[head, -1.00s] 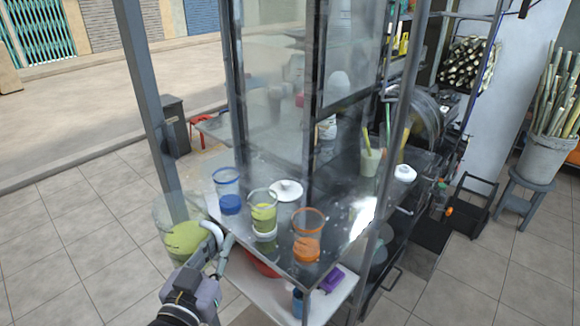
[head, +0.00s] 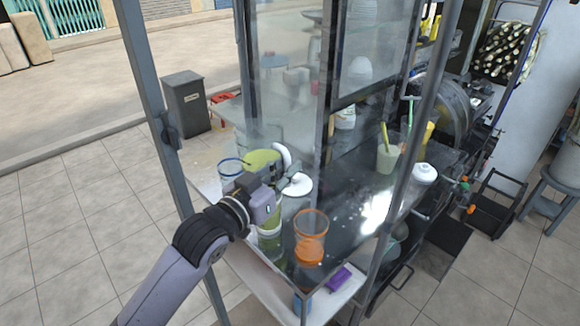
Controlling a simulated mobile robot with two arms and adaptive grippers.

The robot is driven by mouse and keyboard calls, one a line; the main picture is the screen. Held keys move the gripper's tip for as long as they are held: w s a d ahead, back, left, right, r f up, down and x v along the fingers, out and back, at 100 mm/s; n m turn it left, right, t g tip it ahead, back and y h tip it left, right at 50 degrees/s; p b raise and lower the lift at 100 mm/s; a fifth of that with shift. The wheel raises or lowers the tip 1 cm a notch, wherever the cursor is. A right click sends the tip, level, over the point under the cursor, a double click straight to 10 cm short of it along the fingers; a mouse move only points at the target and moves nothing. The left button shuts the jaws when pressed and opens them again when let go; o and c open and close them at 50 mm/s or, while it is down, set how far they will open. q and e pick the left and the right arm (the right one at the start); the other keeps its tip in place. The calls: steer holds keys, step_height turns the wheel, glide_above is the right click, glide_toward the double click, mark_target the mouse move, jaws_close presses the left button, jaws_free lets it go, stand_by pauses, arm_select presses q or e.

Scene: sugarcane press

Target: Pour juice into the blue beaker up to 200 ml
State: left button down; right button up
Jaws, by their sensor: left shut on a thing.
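My left gripper (head: 277,175) is shut on a clear jug (head: 262,140) of green juice and holds it above the cart top. The juice (head: 262,158) shows through the jug's wall. Whether the jug is tilted is hard to tell. The blue beaker (head: 230,167), clear with a blue rim, stands just left of the gripper, close to the jug in the picture. The gripper and wrist hide its lower part, so its juice level cannot be read. My right gripper is not in view.
A green-marked beaker (head: 269,241) stands behind my wrist, partly hidden. An orange beaker (head: 310,238) stands to its right. A white lid (head: 298,186) lies behind the gripper. A cart post (head: 149,130) rises at left, glass panels (head: 285,75) behind. A cup with a straw (head: 387,158) stands further right.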

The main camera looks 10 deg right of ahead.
mark_target(277, 144)
arm_select(q)
step_height(277, 144, up, 2)
steer(key=shift+w+r+n+p, duration=0.1)
steer(key=shift+w+n+p, duration=0.05)
steer(key=shift+n+p, duration=0.55)
steer(key=shift+w+r+n, duration=0.2)
steer(key=shift+r+n, duration=0.1)
steer(key=shift+n, duration=0.1)
steer(key=shift+w+a+r+n+p, duration=0.15)
steer(key=shift+r+n+p, duration=0.15)
steer(key=shift+p, duration=0.25)
steer(key=shift+w+a+r+n+g+p, duration=0.45)
steer(key=shift+w+r+n+p, duration=0.2)
steer(key=shift+n, duration=0.35)
steer(key=shift+w+a+n+y, duration=0.2)
steer(key=shift+n+y, duration=0.1)
steer(key=shift+w+a+n, duration=0.4)
steer(key=shift+w+n, duration=0.2)
steer(key=shift+w+a+r+n+g, duration=0.2)
steer(key=shift+w+a+n+g, duration=0.2)
steer(key=shift+w+n, duration=0.15)
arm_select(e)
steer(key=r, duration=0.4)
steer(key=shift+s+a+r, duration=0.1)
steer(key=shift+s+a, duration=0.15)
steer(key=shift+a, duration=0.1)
arm_select(q)
steer(key=shift+s, duration=0.1)
